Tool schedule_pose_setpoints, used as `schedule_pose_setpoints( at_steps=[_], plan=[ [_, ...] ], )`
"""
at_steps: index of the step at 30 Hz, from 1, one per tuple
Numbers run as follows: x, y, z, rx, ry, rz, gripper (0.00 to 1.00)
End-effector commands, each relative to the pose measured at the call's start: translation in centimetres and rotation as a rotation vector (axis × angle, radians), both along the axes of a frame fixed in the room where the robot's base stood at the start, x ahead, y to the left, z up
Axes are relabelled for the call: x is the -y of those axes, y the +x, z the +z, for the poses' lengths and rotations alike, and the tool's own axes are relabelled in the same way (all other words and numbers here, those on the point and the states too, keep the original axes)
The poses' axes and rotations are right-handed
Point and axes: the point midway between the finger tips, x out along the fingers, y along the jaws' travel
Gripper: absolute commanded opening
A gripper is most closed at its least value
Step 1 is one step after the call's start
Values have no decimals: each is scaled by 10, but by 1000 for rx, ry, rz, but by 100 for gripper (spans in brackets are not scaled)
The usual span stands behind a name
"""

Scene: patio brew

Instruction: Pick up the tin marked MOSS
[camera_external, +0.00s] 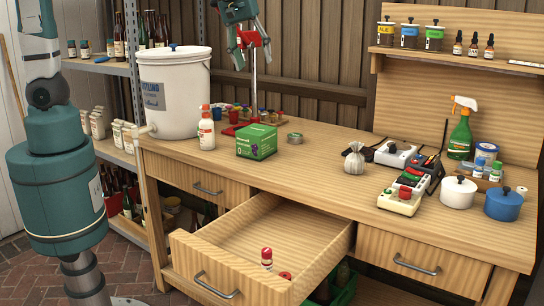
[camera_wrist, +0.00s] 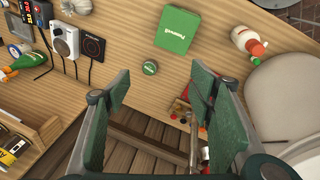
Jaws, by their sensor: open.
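I cannot read MOSS on anything in these views. A low round tin (camera_external: 295,138) lies on the bench right of a green box (camera_external: 257,141). In the wrist view this low tin (camera_wrist: 150,67) and the green box (camera_wrist: 175,32) appear beyond my fingers. My gripper (camera_external: 252,48) is open and empty, raised above the back of the bench; its fingers (camera_wrist: 160,92) are wide apart.
A white bucket (camera_external: 175,95) and a spray-topped bottle (camera_external: 206,130) stand at the left. A red capper stand (camera_external: 253,90) is behind the box. The front drawer (camera_external: 205,275) is pulled open. Electrical devices, pots (camera_external: 458,193) and a green spray bottle (camera_external: 460,135) crowd the right.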

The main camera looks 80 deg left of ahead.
Motion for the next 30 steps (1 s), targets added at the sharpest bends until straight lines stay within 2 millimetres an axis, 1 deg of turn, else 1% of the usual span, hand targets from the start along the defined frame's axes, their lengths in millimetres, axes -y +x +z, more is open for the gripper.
schedule_pose_setpoints(
  at_steps=[1, 3, 14, 23, 30],
  plan=[
    [-3, 9, 2, -7, -7, 26, 54],
    [-7, 19, 1, -19, -18, 68, 54],
    [-26, 65, -13, -82, -69, 284, 54],
    [-43, 101, -33, -132, -101, 465, 54],
    [-57, 127, -53, -172, -121, 612, 54]
  ],
)
